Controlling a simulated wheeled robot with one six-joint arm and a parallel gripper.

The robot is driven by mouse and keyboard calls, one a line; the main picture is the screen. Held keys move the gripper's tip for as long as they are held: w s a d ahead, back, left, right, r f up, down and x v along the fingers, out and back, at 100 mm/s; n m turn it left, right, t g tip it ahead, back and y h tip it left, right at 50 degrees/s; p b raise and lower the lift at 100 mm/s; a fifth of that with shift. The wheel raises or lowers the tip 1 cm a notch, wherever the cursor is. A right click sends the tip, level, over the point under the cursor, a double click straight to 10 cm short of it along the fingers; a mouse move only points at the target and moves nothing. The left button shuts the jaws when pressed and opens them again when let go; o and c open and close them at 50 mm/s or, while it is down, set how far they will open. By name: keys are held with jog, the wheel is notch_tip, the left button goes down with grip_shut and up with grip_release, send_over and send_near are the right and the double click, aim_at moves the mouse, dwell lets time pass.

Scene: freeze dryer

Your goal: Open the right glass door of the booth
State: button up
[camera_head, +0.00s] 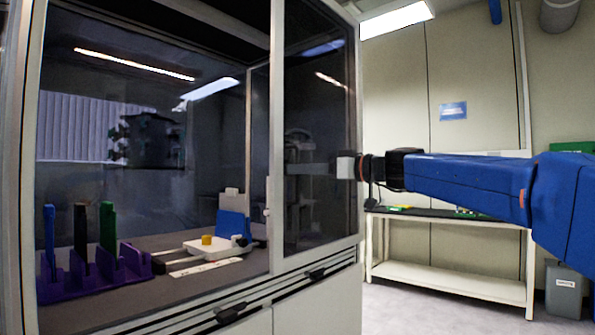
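The booth's right glass door (318,215) is a dark, tall pane in a pale frame, and it looks closed. A small pale handle-like part (267,211) sits on the upright between the two panes. My gripper (312,168) comes in from the right at mid-height of the right door. Its pale body overlaps the door's right frame in the picture. A faint grey bar stretches left from it over the dark glass; I cannot tell whether this is the fingers or a reflection. Contact with the door and the finger opening cannot be made out.
Behind the left pane stand a purple rack (95,277) with upright tools and a white device (218,246) with a blue part.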

jog(key=shift+x, duration=0.95)
grip_shut()
jog(key=shift+d, duration=0.1)
